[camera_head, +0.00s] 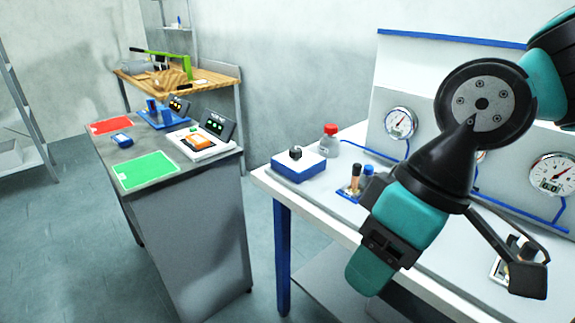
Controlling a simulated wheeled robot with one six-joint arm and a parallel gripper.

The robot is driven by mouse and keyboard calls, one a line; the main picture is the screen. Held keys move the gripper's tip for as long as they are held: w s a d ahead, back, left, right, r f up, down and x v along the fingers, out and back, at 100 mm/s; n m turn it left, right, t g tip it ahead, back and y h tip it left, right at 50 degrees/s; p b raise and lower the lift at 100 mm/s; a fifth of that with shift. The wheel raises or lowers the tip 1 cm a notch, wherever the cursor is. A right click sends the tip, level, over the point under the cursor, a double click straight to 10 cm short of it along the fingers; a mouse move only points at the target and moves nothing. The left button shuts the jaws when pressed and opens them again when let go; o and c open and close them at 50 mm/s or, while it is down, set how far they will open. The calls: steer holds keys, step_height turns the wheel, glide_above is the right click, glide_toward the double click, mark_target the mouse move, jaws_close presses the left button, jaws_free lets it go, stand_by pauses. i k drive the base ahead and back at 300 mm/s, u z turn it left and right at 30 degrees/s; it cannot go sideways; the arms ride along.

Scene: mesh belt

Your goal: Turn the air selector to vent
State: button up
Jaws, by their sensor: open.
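A small white box with a blue base and a black knob on top (296,154), which looks like the air selector, stands at the near left end of the white bench. Its knob setting and any vent mark are too small to read. My gripper (525,277) is open at the lower right, to the right of the box and well apart from it.
A gauge panel (400,123) with blue pipes rises behind the bench. A grey cabinet (185,235) with mats stands left, across a floor gap.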

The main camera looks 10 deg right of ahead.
mark_target(295, 153)
steer(key=u, duration=0.4)
steer(key=i, duration=1)
steer(key=z, duration=0.55)
